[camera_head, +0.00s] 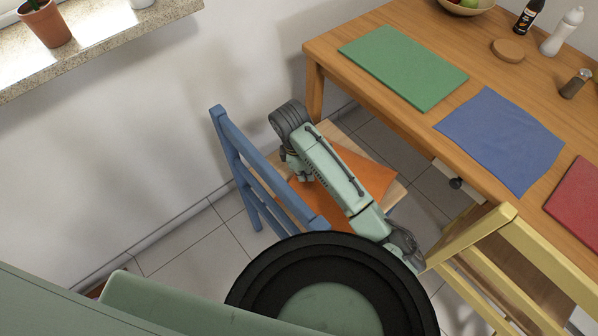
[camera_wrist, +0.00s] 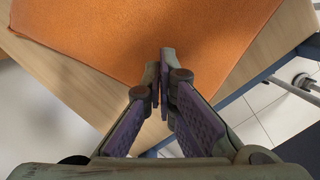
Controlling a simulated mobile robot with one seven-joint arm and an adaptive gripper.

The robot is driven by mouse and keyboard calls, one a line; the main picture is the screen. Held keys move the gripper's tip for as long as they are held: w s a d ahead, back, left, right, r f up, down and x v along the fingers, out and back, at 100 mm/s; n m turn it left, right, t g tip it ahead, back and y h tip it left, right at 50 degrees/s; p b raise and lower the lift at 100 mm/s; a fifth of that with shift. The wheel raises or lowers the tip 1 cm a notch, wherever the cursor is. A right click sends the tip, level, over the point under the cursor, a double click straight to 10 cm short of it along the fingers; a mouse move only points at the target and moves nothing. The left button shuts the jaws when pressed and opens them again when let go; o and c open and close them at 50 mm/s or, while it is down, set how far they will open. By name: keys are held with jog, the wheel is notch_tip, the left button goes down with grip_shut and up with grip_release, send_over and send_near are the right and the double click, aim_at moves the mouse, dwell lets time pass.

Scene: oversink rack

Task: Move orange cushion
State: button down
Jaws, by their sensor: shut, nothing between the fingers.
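The orange cushion (camera_head: 362,178) lies flat on the wooden seat of a blue chair, partly hidden under my arm in the head view. In the wrist view the cushion (camera_wrist: 150,35) fills the top, with its near edge and a corner close to my fingertips. My gripper (camera_wrist: 164,62) is shut and empty, its tips at or just above the cushion's near edge. I cannot tell whether they touch it. In the head view my gripper (camera_head: 299,172) is mostly hidden beside the chair back.
The blue chair (camera_head: 245,160) has its slatted back toward the wall. A wooden table (camera_head: 405,40) with a green mat (camera_head: 403,66), a blue cloth (camera_head: 500,138) and a red mat (camera_head: 580,200) stands at right. A yellow chair (camera_head: 475,232) is near its front. Tiled floor lies at left.

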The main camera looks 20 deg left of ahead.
jog(key=d, duration=0.2)
jog(key=w+d+p, duration=0.1)
jog(key=d, duration=0.5)
jog(key=shift+w+r, duration=0.1)
jog(key=shift+w, duration=0.25)
jog(key=shift+a+f, duration=0.25)
jog(key=shift+f, duration=0.7)
